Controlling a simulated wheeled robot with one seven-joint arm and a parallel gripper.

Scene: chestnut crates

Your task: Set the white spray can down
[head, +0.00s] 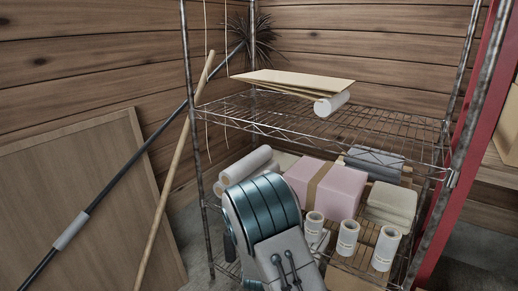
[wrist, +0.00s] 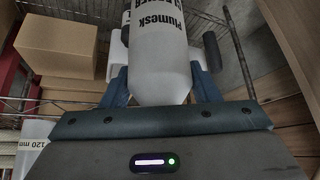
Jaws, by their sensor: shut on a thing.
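The white spray can (wrist: 160,72), with dark lettering, is between the fingers of my gripper (wrist: 164,50) in the wrist view. The gripper is shut on it. Its far end runs past the top of the picture, so I cannot see whether it touches a surface. In the head view my teal and grey arm reaches toward the wire shelf unit (head: 330,122), and I cannot make out the gripper or the held can behind it.
On the lower level, right of my arm, stand several white labelled cylinders (head: 347,238). Behind them are a pink box (head: 327,188) and folded pale cloths (head: 391,205). The upper level holds flat boards (head: 290,81) and a white roll (head: 332,104). A cardboard box (wrist: 55,48) is left in the wrist view.

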